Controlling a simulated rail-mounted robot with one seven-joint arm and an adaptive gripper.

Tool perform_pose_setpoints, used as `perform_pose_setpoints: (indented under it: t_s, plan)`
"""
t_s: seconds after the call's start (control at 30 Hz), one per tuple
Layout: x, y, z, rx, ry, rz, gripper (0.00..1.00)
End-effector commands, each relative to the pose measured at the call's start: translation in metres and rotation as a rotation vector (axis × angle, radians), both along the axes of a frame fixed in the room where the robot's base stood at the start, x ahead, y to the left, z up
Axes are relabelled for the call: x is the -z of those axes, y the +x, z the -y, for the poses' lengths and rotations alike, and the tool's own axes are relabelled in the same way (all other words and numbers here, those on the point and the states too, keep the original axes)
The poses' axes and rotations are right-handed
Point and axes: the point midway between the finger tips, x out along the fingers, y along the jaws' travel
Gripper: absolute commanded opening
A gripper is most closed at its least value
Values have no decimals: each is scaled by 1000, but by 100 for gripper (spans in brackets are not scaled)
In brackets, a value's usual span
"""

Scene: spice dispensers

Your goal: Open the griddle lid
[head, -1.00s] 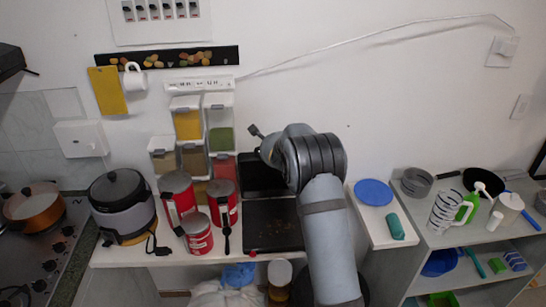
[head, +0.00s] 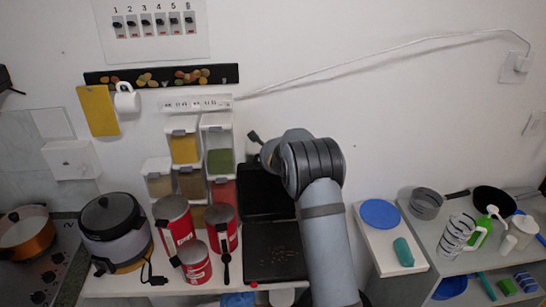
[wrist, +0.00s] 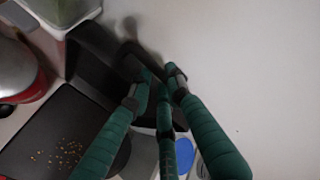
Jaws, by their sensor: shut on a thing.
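The black griddle stands on the counter, its flat base (head: 275,252) lying level with small crumbs on it. Its dark lid (head: 262,193) stands raised at the back, close to the wall. In the wrist view the lid (wrist: 100,62) is beyond the base (wrist: 45,128), and the crumbs show on the base. My gripper (wrist: 157,76) has green fingers closed together at the lid's right edge, shut on it; the exact contact is partly hidden by the fingers. In the head view my arm hides the gripper and the lid's right side.
Red cans (head: 196,262) stand close to the griddle's left, with spice dispensers (head: 219,160) behind them. A rice cooker (head: 113,228) is farther left. A blue plate (head: 380,213) and a teal item (head: 403,251) lie on the white board to the right.

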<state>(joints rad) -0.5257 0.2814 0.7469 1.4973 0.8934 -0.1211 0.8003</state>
Motion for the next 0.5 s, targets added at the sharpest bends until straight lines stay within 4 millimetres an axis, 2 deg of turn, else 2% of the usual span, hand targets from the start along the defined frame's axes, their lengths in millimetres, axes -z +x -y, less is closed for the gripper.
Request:
perform_pose_setpoints:
  t_s: [0.03, 0.1, 0.13, 0.43, 0.5]
  plan:
    - [-14, 5, 0, -1, -4, 28, 0]
    - [-14, 5, 0, -1, -4, 28, 0]
    - [-14, 5, 0, -1, -3, 28, 18]
    - [-14, 5, 1, 2, -4, 28, 36]
    - [-13, 5, 1, 1, -3, 26, 37]
